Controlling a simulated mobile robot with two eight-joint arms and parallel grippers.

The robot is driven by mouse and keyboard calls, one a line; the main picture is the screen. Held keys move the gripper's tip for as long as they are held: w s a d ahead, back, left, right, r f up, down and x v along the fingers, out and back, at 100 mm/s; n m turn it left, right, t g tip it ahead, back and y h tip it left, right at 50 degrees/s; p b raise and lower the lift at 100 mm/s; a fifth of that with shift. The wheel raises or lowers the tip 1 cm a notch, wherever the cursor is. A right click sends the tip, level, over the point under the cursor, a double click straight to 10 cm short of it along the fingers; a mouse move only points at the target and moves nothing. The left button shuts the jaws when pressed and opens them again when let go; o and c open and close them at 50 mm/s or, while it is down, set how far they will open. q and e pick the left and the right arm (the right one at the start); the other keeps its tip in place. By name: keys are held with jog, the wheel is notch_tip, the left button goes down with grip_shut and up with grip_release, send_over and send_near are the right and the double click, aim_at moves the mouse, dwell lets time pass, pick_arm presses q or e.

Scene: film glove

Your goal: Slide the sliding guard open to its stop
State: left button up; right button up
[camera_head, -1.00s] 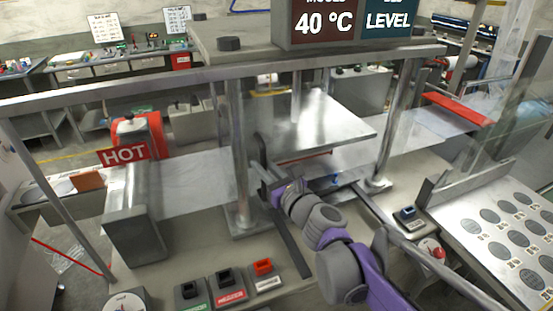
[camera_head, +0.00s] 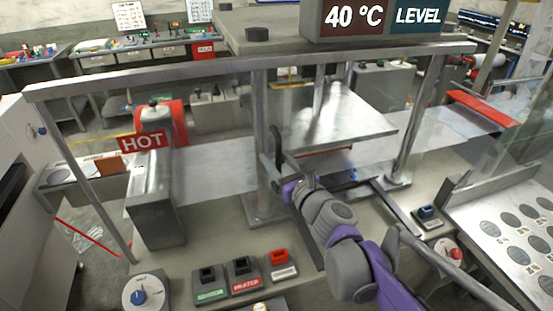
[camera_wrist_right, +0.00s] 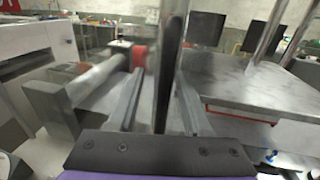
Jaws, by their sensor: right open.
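The sliding guard's clear panel is hard to make out; a dark upright handle (camera_head: 277,145) shows in front of the press's left post. My right gripper (camera_head: 270,172) is at the lower part of this handle. In the right wrist view, the handle (camera_wrist_right: 169,65) stands upright between the two grey fingers of my right gripper (camera_wrist_right: 158,95), which are apart. I cannot tell whether either finger touches it. My left gripper is not in view.
A HOT sign (camera_head: 142,142) and grey roller housing (camera_head: 153,210) stand left of the handle. Steel posts (camera_head: 260,140) and the press plate (camera_head: 335,118) are close by. Switches (camera_head: 241,275) line the front, and a tray of discs (camera_head: 515,235) lies right.

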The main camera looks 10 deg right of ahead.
jog(key=v, duration=1)
jog(key=shift+s, duration=0.4)
jog(key=s+a+f+n+g+y, duration=0.1)
jog(key=s+a+f+n+g, duration=0.25)
jog(key=f+n, duration=0.4)
jog(key=s+a+f+n+g, duration=0.3)
jog(key=s+f+n, duration=0.15)
jog(key=n, duration=0.55)
jog(key=s+d+f+n+g+h, duration=0.5)
jog(key=s+d+f+n, duration=0.3)
jog(key=f+n, duration=0.3)
jog(key=n+h, duration=0.1)
jog(key=n, duration=0.3)
jog(key=shift+d+f, duration=0.15)
jog(key=shift+f, duration=0.2)
jog(key=shift+o, duration=0.2)
jog(key=shift+r, duration=0.1)
